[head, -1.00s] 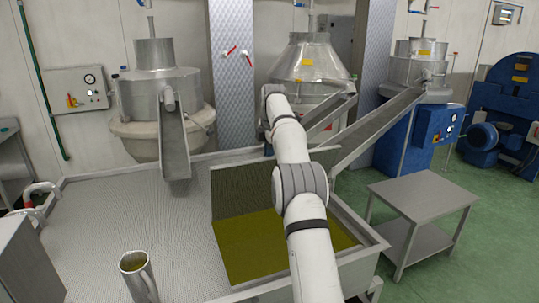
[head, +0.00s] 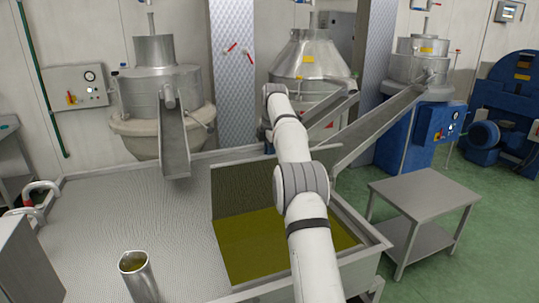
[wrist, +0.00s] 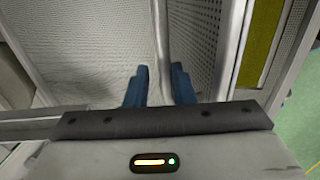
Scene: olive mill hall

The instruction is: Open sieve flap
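The sieve flap (head: 240,188) is a perforated panel. In the head view it stands raised at the far side of a rectangular opening in the sieve tray, with yellow-green oil (head: 260,245) showing in front of it. In the wrist view a perforated panel (wrist: 205,40) lies right of a thin metal bar (wrist: 161,40), which runs down between my two blue fingers. My gripper (wrist: 160,85) is open, its fingers apart on either side of the bar; I cannot tell whether they touch it. In the head view my arm hides the gripper and part of the flap.
The grey perforated tray floor (head: 110,225) spreads left of the opening. A metal jug (head: 138,278) stands at the front. Metal chutes (head: 174,145) lean over the tray's far side from the mills. A steel table (head: 424,195) stands on the right, with green floor around it.

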